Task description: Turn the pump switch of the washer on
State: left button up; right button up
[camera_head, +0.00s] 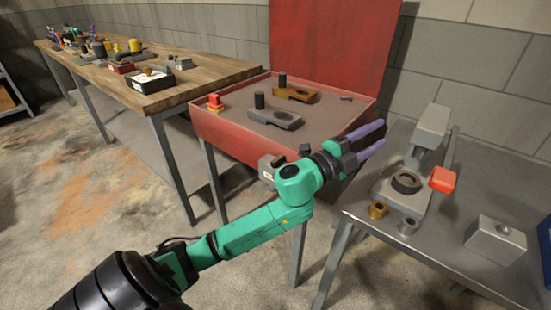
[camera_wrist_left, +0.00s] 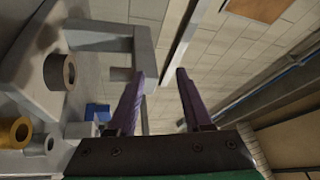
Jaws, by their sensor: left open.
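The washer is a red basin (camera_head: 202,124) with a raised red lid (camera_head: 335,40), standing between the wooden bench and the grey table. A small grey box (camera_head: 267,166) with a dark part beside it sits at its front wall, partly behind my left wrist; it may be the pump switch, but its position cannot be told. My left gripper (camera_head: 378,137) is open and empty, its purple fingers pointing right, past the washer's front right corner toward the grey table. In the left wrist view the fingers (camera_wrist_left: 160,75) are apart with nothing between them. My right gripper is out of view.
The wooden bench (camera_head: 225,70) holds several parts. Dark and grey parts lie in the basin.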

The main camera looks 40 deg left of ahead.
pick_arm(q)
jog(key=s+d+r+m+g+h, duration=0.25)
jog(key=d+r+m+h, duration=0.2)
jog(key=m, duration=0.35)
jog(key=m+g+y+b, duration=0.1)
jog(key=m+g+y, duration=0.7)
jog(key=g+y, duration=0.45)
send_near(276, 159)
jog(key=x, duration=0.8)
jog(key=shift+w+f+b, duration=0.1)
jog(key=shift+f+b, duration=0.25)
jog(key=shift+b, duration=0.05)
grip_shut()
